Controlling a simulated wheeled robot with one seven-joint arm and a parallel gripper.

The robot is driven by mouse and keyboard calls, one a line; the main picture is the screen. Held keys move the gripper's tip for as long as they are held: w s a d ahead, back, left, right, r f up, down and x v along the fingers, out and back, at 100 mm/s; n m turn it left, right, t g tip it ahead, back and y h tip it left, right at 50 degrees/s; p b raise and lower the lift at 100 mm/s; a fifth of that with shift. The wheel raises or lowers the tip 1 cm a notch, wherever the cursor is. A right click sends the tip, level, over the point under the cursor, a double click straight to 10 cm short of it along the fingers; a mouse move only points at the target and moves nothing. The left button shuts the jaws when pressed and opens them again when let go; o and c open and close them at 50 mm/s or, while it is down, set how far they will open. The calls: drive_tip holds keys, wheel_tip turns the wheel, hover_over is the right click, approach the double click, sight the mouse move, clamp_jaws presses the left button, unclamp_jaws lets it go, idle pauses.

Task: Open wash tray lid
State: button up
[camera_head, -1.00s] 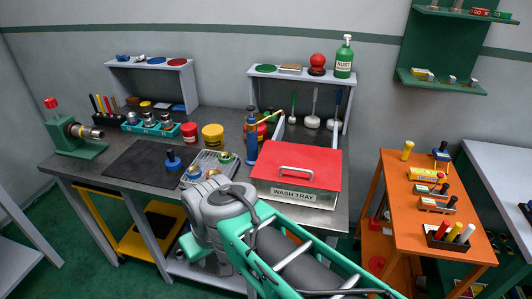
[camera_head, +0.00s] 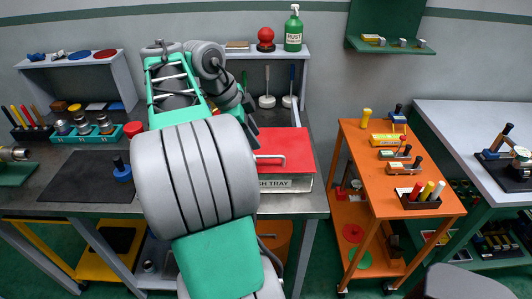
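The wash tray (camera_head: 290,184) stands at the right end of the grey workbench. Its red lid (camera_head: 295,142) lies flat and closed on top. The lid's pale bar handle (camera_head: 270,158) shows near the front edge. My arm hides the left part of the tray, lid and label. My gripper (camera_head: 252,126) is a small dark shape at the lid's left back side, partly hidden by my arm. I cannot tell whether its fingers are open, or whether it touches the lid.
A shelf with a green bottle (camera_head: 293,30) and a red ball-topped item (camera_head: 265,40) stands behind the tray. An orange cart (camera_head: 440,204) with tools stands to the right, across a gap. A dark mat (camera_head: 85,178) with a blue-based tool (camera_head: 122,171) lies left of my arm.

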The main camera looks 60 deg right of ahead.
sight(266, 156)
drive_tip(key=shift+m, duration=0.3)
drive_tip(key=x, duration=0.2)
drive_tip(key=b+x, duration=0.1)
drive_tip(key=x, duration=0.2)
drive_tip(key=b+x, duration=0.1)
drive_tip(key=x, duration=0.1)
drive_tip(key=shift+s+d+f, duration=0.25)
drive_tip(key=shift+s, duration=0.2)
drive_tip(key=shift+c, duration=0.5)
clamp_jaws()
drive_tip(key=shift+w+d, duration=0.1)
drive_tip(key=shift+d, duration=0.05)
